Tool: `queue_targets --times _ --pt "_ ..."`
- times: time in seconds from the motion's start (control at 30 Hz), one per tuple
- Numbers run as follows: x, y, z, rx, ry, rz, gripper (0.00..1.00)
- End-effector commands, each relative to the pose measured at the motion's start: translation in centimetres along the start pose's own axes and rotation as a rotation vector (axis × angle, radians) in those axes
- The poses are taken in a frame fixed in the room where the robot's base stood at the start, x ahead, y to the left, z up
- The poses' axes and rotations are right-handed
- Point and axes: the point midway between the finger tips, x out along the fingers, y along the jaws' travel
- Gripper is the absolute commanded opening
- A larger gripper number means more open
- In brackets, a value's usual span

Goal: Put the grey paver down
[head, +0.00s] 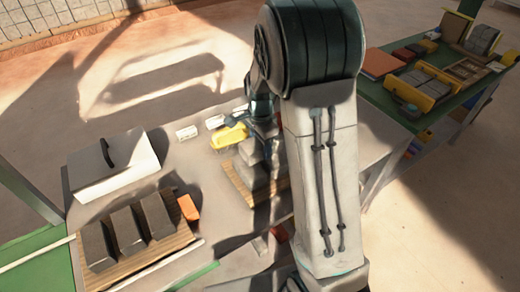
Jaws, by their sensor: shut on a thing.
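My gripper (264,127) is in the middle of the head view, partly hidden behind my own arm. It is shut on a grey paver (252,151), which sits just below the fingers. The paver is above other grey blocks (255,172) on a small wooden pallet (238,190). I cannot tell whether it touches them, as my arm covers the right side.
A yellow object (228,137) lies close left of the gripper, with small white pieces (187,133) beyond. A loaded green table (380,95) stands right.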

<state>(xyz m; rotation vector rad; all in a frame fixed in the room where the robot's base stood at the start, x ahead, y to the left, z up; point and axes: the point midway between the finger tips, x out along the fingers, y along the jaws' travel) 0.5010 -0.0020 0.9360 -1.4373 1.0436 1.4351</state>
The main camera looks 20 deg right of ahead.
Motion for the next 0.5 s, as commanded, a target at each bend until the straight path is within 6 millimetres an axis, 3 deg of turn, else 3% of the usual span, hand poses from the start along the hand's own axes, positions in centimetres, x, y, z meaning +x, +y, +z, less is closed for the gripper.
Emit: queue_targets --times 0.2,0.5 --pt "2.5 0.0 0.0 -0.001 -0.001 0.000 0.03" --pt "2.8 0.0 0.0 -0.001 0.000 -0.001 0.03"
